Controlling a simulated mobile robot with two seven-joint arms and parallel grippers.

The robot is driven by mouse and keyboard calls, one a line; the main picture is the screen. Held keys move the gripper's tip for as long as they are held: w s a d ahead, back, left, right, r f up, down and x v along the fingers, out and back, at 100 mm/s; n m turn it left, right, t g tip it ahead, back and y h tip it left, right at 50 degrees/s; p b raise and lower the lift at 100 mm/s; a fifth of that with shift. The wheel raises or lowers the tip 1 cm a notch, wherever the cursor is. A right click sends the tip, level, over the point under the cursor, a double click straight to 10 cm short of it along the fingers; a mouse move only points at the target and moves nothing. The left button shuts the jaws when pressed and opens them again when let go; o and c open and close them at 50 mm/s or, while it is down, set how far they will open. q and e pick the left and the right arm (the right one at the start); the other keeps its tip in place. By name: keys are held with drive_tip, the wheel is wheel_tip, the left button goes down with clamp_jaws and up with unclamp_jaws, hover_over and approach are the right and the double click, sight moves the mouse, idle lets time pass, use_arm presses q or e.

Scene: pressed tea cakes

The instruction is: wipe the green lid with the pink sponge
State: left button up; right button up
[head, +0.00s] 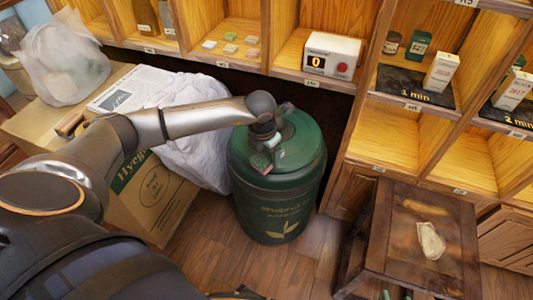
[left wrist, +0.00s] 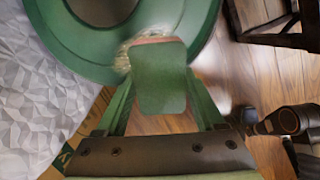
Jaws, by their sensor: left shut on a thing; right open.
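The green lid (head: 300,140) tops a large green canister (head: 280,205) on the floor; it also fills the top of the left wrist view (left wrist: 70,45). My left gripper (head: 266,150) is shut on the sponge (left wrist: 160,78), which shows a green face and a pink far edge. The sponge is over the lid's near-left part, its pink edge at the rim beside a pale, dusty-looking patch (left wrist: 124,55). I cannot tell whether it touches. Two green fingertips of my right gripper (head: 397,294) show apart at the bottom edge; the rest is out of view.
A cardboard box (head: 155,205) and a white crumpled bag (head: 200,160) stand left of the canister. A dark wooden stool (head: 400,215) with a pale crumpled cloth-like thing (head: 430,240) stands at right. Wooden shelves (head: 400,125) run behind. Floor is free between canister and stool.

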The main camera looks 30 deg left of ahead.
use_arm(q)
drive_tip(key=shift+w+f+b, duration=0.25)
drive_tip(key=shift+f+b, duration=0.8)
drive_tip(key=shift+f, duration=0.05)
idle(0.5)
